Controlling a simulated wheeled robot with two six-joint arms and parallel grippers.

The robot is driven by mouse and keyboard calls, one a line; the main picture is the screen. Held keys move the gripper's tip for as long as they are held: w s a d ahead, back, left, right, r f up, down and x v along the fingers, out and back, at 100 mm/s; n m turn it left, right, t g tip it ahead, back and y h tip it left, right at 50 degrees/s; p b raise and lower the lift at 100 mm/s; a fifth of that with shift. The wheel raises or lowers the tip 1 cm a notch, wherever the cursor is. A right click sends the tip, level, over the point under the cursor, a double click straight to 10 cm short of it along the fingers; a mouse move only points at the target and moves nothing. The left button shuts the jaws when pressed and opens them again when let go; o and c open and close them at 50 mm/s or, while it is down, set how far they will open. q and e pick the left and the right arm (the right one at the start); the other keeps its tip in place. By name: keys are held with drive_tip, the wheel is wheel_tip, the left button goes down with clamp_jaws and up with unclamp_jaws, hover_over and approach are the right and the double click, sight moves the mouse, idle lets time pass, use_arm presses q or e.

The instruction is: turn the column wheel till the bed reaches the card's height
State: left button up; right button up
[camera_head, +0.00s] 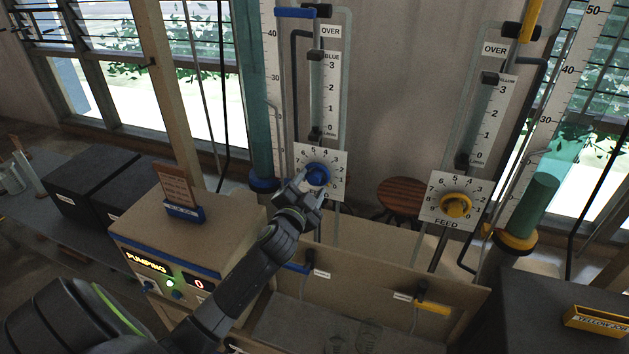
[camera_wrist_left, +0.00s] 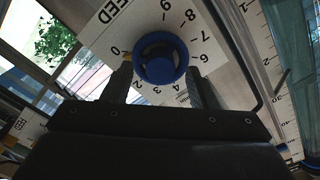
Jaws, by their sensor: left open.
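The blue column wheel (camera_head: 317,175) is mounted on a white dial plate numbered around it, beside the left glass column (camera_head: 262,95) with its height scale. My left gripper (camera_head: 303,190) is at this wheel, coming from lower left. In the left wrist view, the blue wheel (camera_wrist_left: 160,58) lies between and just past the fingertips of my open gripper (camera_wrist_left: 162,82); I cannot tell whether they touch it. A brown card (camera_head: 175,184) stands in a blue holder on the pump box; its writing is too small to read. The top of the left column is out of view.
A yellow wheel (camera_head: 456,205) on a similar FEED dial serves the right column (camera_head: 535,205). The pump box (camera_head: 190,235) reads PUMPING and 0. Blue and yellow taps (camera_head: 432,308) sit on the low front panel. A round wooden stool (camera_head: 400,195) stands behind.

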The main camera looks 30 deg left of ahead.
use_arm(q)
drive_tip(key=shift+x, duration=0.8)
drive_tip(key=shift+w+r, duration=0.1)
